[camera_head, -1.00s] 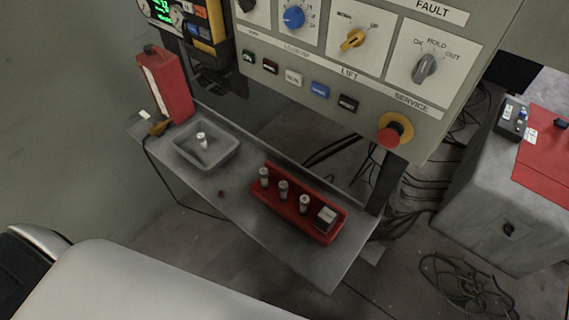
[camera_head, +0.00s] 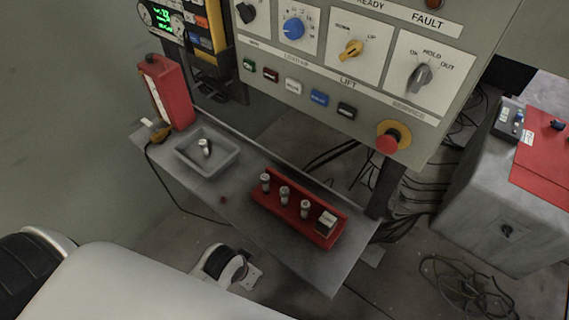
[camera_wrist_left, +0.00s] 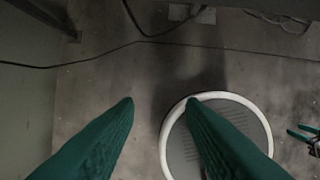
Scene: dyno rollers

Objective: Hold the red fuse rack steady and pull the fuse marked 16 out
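The red fuse rack (camera_head: 268,205) sits on the grey shelf under the control panel. A pale block (camera_head: 326,222) sits at the rack's right end. The fuse markings are too small to read. Another fuse (camera_head: 205,147) is in the grey tray. My left gripper (camera_wrist_left: 158,102) shows in the left wrist view with its green fingers apart and nothing between them, above the floor, away from the rack. My right gripper is not in view.
The shelf (camera_head: 250,225) also holds the grey tray (camera_head: 228,160) and a tall red box (camera_head: 168,92). The control panel (camera_head: 330,125) with its red stop button (camera_head: 388,143) overhangs the shelf's back. A round white-rimmed disc (camera_wrist_left: 178,150) lies beneath my left gripper.

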